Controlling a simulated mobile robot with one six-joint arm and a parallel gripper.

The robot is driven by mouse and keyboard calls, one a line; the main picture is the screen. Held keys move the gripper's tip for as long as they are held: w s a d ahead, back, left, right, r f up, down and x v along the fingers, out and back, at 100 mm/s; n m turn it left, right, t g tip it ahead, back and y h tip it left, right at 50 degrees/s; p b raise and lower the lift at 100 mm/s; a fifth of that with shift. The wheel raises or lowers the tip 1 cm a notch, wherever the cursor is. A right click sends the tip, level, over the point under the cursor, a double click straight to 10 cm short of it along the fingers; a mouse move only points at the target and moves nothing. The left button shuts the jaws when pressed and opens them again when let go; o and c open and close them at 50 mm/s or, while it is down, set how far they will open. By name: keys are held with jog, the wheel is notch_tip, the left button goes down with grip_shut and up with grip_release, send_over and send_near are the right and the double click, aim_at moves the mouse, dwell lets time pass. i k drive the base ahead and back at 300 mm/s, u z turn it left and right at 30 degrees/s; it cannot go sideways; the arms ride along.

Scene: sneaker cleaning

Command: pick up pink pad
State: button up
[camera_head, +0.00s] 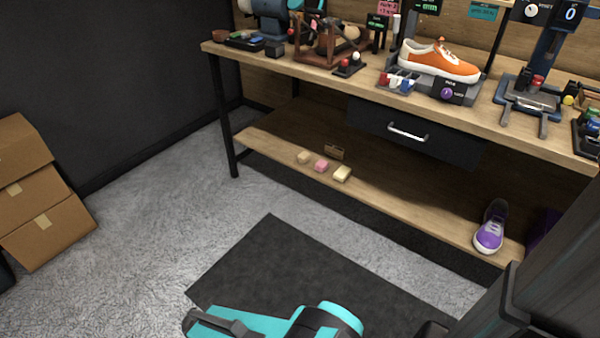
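The pink pad (321,165) lies on the lower wooden shelf (400,205) of the workbench, near its front edge. It is a small block between two others: a tan pad (304,157) to its left and a pale yellow pad (341,174) to its right. The three sit close together with small gaps. Teal and black parts of my arm show at the bottom edge, well in front of the shelf. I cannot make out my gripper's fingers there.
A small brown sign (334,152) stands behind the pads. A purple shoe (490,228) stands farther right on the shelf. The black drawer (380,130) hangs above. A dark mat (290,265) lies on the floor in front. Cardboard boxes (40,200) stand at left.

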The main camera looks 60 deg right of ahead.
aim_at(321, 165)
jog(key=z, duration=0.4)
jog(key=k, duration=0.15)
jog(key=u, duration=1.3)
jog(key=k, duration=1.4)
jog(key=z, duration=0.95)
jog(key=i, duration=1.6)
jog(key=u, duration=0.45)
